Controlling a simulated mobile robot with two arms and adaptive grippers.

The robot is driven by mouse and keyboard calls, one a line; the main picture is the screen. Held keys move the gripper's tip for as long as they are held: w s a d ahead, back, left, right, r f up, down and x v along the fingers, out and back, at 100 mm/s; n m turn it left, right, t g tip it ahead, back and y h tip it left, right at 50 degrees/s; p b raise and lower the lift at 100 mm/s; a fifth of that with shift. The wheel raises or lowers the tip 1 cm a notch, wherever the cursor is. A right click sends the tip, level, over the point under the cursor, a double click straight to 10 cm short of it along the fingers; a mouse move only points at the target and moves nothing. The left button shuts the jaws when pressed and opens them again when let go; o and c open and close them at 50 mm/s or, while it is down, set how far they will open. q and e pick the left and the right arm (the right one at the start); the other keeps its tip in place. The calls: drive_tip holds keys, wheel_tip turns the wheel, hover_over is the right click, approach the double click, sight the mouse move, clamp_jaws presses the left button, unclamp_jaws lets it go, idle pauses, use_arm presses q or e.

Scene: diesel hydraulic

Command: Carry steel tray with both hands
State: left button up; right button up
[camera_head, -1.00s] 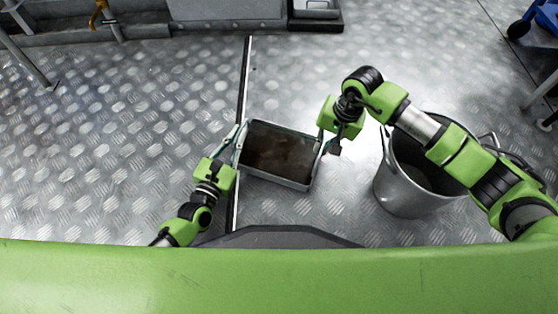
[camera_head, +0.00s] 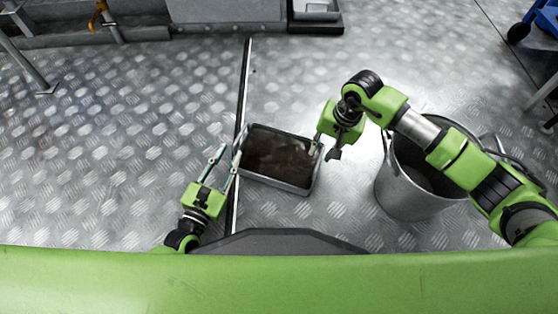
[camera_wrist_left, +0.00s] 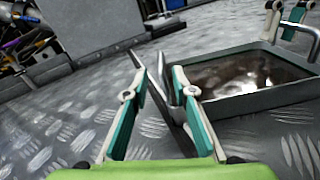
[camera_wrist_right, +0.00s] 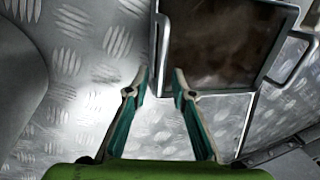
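The steel tray (camera_head: 264,183) is a shallow rectangular box with a dark brown inside and bar handles at its ends. It appears to rest level on the floor. My left gripper (camera_head: 228,157) is open just left of the tray. In the left wrist view, the tray (camera_wrist_left: 262,101) lies to the right, and thin metal bars show near the open fingertips (camera_wrist_left: 158,82). My right gripper (camera_head: 322,146) is at the tray's right end. In the right wrist view its fingertips (camera_wrist_right: 160,80) are apart, with the near handle (camera_wrist_right: 163,45) between them.
A large metal bucket (camera_head: 405,195) stands on the floor close to the right of the tray, below my right arm. A narrow floor strip (camera_head: 243,85) runs beside the tray's left end. The patterned metal floor (camera_head: 110,140) is clear to the left.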

use_arm(q)
drive_tip(key=v, duration=0.6)
use_arm(e)
drive_tip(key=shift+r, duration=0.1)
wheel_tip(320, 180, up, 12)
drive_tip(key=d, duration=0.2)
drive_tip(key=shift+s+f, duration=0.2)
drive_tip(key=shift+s, duration=0.2)
